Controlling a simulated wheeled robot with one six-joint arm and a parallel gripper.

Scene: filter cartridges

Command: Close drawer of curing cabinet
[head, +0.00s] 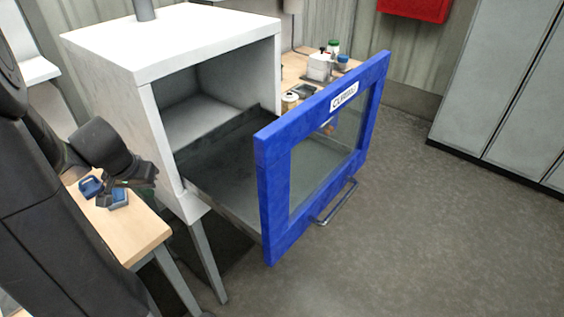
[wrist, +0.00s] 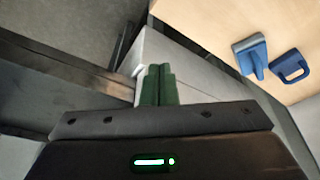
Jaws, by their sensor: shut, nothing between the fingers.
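The curing cabinet (head: 110,42) is a white box on legs. Its drawer stands well pulled out, with a dark tray (head: 215,160) behind a blue-framed front (head: 277,205). The front has a window, a white label and a metal bar handle (head: 337,203) low on its outer face. My gripper (wrist: 158,85) has its green fingers together and holds nothing. In the head view my wrist is left of the cabinet, above the wooden table, and its fingertips are hard to make out. In the wrist view the fingers are in front of the pale cabinet wall (wrist: 185,72), with the dark drawer tray (wrist: 60,80) to the left; contact cannot be told.
Two blue objects lie on the wooden table (head: 140,235), one (wrist: 250,55) beside the other (wrist: 291,66). Behind the drawer is a bench with jars and a white container (head: 319,67). Grey lockers (head: 500,80) stand at right. The floor (head: 430,230) before the drawer is clear.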

